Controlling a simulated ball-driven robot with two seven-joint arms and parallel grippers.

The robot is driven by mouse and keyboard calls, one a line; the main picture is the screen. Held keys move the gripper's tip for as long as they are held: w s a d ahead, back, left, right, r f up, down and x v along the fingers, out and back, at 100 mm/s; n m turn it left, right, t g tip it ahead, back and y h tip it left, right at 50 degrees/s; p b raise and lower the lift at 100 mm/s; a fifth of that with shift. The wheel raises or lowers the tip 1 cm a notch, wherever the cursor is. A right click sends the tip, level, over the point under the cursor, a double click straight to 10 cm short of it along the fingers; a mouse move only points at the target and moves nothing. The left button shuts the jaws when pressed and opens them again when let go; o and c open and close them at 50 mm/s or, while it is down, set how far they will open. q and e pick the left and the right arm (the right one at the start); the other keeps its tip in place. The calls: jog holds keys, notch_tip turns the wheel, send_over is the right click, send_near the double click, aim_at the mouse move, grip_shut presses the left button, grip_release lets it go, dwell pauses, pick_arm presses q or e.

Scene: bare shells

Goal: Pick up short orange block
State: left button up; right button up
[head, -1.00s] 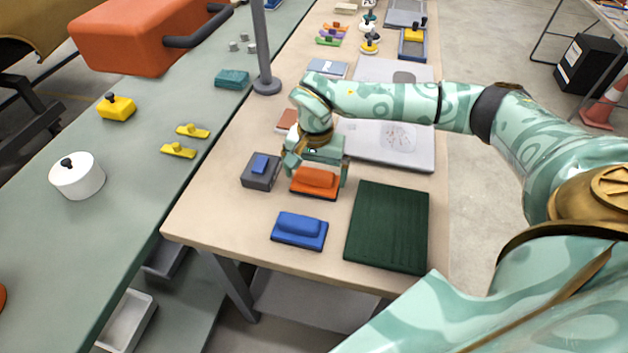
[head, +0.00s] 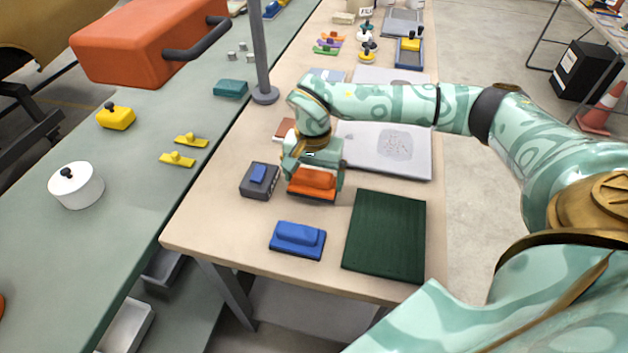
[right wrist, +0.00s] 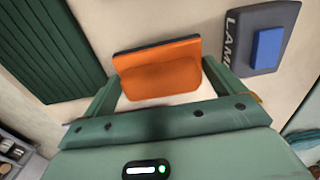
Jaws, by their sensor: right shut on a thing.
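The short orange block (head: 313,182) is on the beige table, with a dark base showing under it. My right gripper (head: 313,178) is around it from above, shut on its two ends. In the right wrist view the orange block (right wrist: 158,72) sits between the two green fingers (right wrist: 158,88). I cannot tell whether its base touches the table. My left gripper is not in view.
A blue block (head: 298,239) lies in front, a grey block with a blue top (head: 259,179) close to the left, and a dark green ribbed mat (head: 386,236) to the right. A pale flat panel (head: 408,160) lies behind. A grey post (head: 263,60) stands farther back.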

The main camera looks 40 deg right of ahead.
jog(key=s+d+r+p, duration=0.3)
jog(key=s+d+r, duration=0.6)
jog(key=d+r, duration=0.1)
jog(key=shift+d+r, duration=0.25)
jog(key=shift+d, duration=0.25)
jog(key=shift+w, duration=0.1)
jog(key=shift+o, duration=0.8)
